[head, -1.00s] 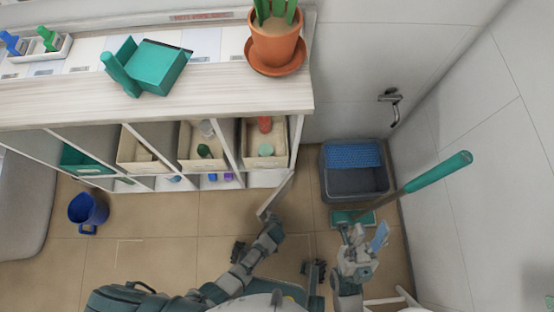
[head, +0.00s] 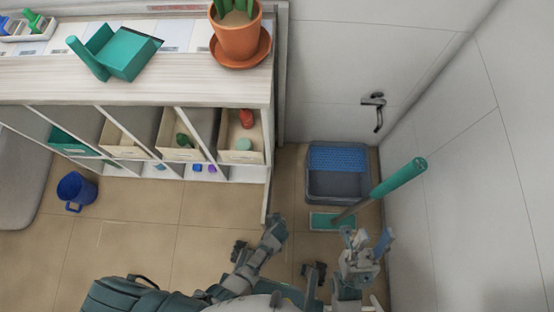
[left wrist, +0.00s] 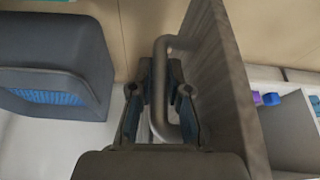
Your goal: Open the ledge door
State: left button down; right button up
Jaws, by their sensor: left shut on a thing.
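The ledge door (head: 267,196) is a thin pale panel standing out from the right end of the ledge's shelf front, seen nearly edge-on in the head view. In the left wrist view, its inner or outer face (left wrist: 222,85) fills the right of centre and carries a bent grey bar handle (left wrist: 160,85). My left gripper (head: 270,224) is at the door's near edge. In the left wrist view, its fingers (left wrist: 160,95) are closed around the handle. My right gripper (head: 367,238) is apart from the door, its fingers spread and empty.
A grey-blue bucket (head: 338,187) and a green-handled mop (head: 398,178) stand right of the door by the wall. The cubbies hold several bins (head: 240,155). A potted plant (head: 238,38) stands on the ledge (head: 180,85).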

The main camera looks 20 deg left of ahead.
pick_arm(q)
jog(key=shift+w, duration=0.1)
jog(key=shift+a, duration=0.2)
jog(key=c, duration=1.3)
grip_release()
jog(key=shift+o, duration=0.8)
jog(key=shift+d, duration=0.15)
